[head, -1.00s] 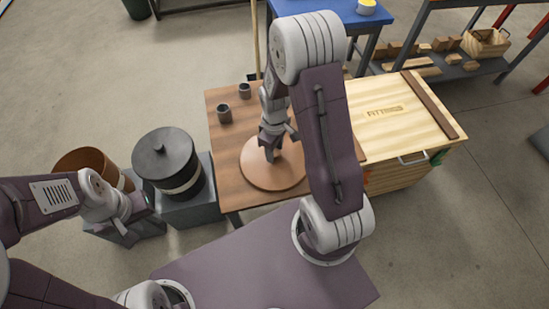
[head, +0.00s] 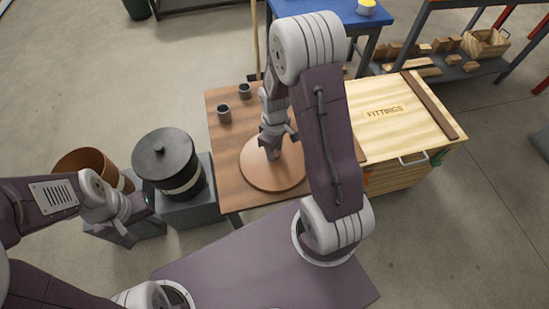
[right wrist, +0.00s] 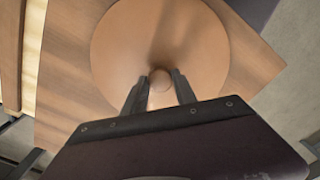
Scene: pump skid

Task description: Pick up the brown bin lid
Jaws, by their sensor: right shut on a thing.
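The brown bin lid (head: 262,178) is a round disc lying flat on the wooden table. It also shows in the right wrist view (right wrist: 125,45), with a round knob (right wrist: 161,82) at its middle. My right gripper (head: 271,153) points down over the lid. In the right wrist view its two fingers (right wrist: 160,84) stand on either side of the knob, shut on it. My left gripper (head: 133,220) is at the lower left, away from the lid, beside the bins. Whether its jaws are open is too small to tell.
Two dark cups (head: 224,113) stand at the table's back left. A brown open bin (head: 84,160) and a black lidded bin (head: 168,165) stand left of the table on grey blocks. A wooden fittings crate (head: 395,115) adjoins on the right. A blue table (head: 325,12) is behind.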

